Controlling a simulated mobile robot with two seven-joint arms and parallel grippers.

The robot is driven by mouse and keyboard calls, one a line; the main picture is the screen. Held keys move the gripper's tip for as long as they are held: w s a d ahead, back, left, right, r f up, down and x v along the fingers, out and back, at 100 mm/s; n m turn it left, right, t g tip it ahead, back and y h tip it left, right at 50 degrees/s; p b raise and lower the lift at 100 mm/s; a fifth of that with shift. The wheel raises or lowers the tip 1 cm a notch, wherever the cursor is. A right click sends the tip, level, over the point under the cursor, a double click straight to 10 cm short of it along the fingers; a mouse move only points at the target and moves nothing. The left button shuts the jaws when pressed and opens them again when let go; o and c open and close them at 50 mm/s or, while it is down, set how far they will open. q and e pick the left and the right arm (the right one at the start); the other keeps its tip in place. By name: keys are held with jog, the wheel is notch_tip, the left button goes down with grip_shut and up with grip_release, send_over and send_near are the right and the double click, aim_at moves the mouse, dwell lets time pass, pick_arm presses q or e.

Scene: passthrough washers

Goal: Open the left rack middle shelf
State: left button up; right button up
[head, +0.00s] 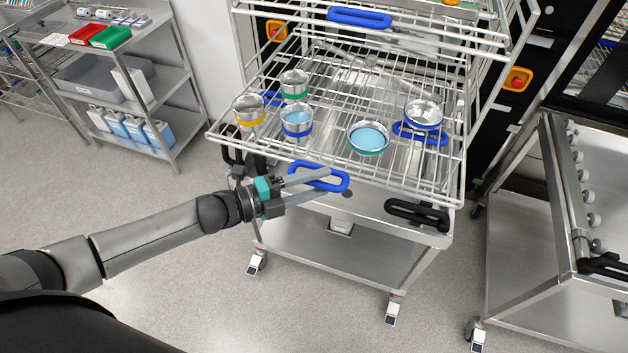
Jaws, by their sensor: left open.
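The left rack is a steel wire rack on a wheeled trolley. A wire shelf (384,85) of it carries several small bowls and has a blue loop handle (336,184) on its front edge. My left gripper (326,182) is at this handle with its two fingers apart, one higher and one lower. The fingers overlap the handle in the picture; I cannot tell whether they touch it. A higher shelf (470,40) has its own blue handle (360,17). My right gripper is not in view.
The trolley (330,255) has black handles (417,214) at its front. Another steel trolley (520,270) stands at the right. A dark machine front with an orange switch (516,79) is behind. Shelving with bins (110,37) stands at the left. The floor (215,290) between is clear.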

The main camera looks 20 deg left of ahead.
pick_arm(q)
jog(key=v, duration=1.5)
jog(key=shift+b, duration=0.3)
jog(key=shift+a, duration=0.1)
jog(key=a+f+n+t+y+b, duration=0.1)
jog(key=a+f+n+y+b, duration=0.25)
jog(key=f, duration=0.55)
jog(key=a+f+n+y+b, duration=0.2)
jog(key=a+f+n+y, duration=0.25)
jog(key=f, duration=0.45)
jog(key=s+a+f+n+g+y+b, duration=0.1)
jog(key=s+f+n+y+b, duration=0.2)
jog(key=f, duration=0.6)
jog(key=s+a+f+n+g+b, duration=0.15)
jog(key=s+f+n, duration=0.25)
jog(key=f, duration=0.5)
jog(key=s+d+f+n+g+b, duration=0.3)
jog(key=s+d+f, duration=0.4)
jog(key=s+f, duration=0.3)
jog(key=s+d+f+n+g+y+b, duration=0.1)
jog(key=s+d+f+n+g+b, duration=0.2)
jog(key=s+d+f+n+g, duration=0.2)
jog(key=s+d+f, duration=0.3)
jog(key=s+f, duration=0.3)
jog(key=shift+d+f+g, duration=0.2)
jog(key=shift+g, duration=0.15)
